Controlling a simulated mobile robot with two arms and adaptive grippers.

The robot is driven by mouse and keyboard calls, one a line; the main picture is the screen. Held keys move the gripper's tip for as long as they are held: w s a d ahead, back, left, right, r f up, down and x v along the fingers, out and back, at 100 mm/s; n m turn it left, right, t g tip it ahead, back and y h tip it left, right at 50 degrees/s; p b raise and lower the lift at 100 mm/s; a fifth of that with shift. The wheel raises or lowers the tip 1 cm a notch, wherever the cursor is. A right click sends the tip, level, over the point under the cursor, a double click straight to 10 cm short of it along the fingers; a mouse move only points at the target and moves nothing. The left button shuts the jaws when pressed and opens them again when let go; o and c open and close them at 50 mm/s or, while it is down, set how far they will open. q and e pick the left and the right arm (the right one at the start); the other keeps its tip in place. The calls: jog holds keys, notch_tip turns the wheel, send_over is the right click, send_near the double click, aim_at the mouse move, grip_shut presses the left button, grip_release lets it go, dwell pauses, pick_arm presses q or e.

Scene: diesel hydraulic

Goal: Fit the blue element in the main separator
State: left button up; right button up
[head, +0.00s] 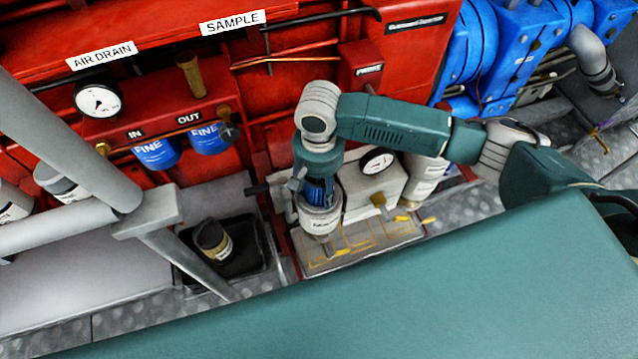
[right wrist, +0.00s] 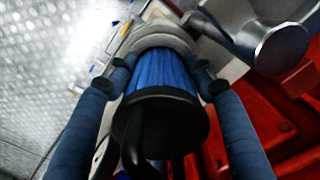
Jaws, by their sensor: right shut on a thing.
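My right gripper (head: 318,182) points down and is shut on the blue element (head: 319,194). In the right wrist view the pleated blue element (right wrist: 162,72) stands between the two fingers, its black end cap toward the camera. Its far end meets a pale round cup (head: 320,220), whose rim shows as a ring in the right wrist view (right wrist: 152,38). I cannot tell how deep the element sits in it. The cup's label is too small to read, so I cannot confirm it is the main separator. My left gripper is not in view.
A pale block with a gauge (head: 377,161) stands right of the cup. A marked plate (head: 365,243) lies below. A black tray (head: 248,262) holds a dark cup (head: 212,240). Grey rails (head: 70,140) cross the left. Blue FINE filters (head: 157,154) hang behind.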

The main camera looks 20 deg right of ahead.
aim_at(319, 182)
jog(key=shift+s+f, duration=0.15)
jog(key=shift+f, duration=0.15)
jog(key=o, duration=1.1)
jog(key=shift+c, duration=0.2)
jog(key=o, duration=0.3)
jog(key=shift+f, duration=0.15)
jog(key=shift+r+b, duration=0.4)
jog(key=shift+r, duration=0.05)
notch_tip(319, 182, up, 13)
jog(key=shift+f+p, duration=0.15)
jog(key=shift+p, duration=0.3)
jog(key=shift+f, duration=0.1)
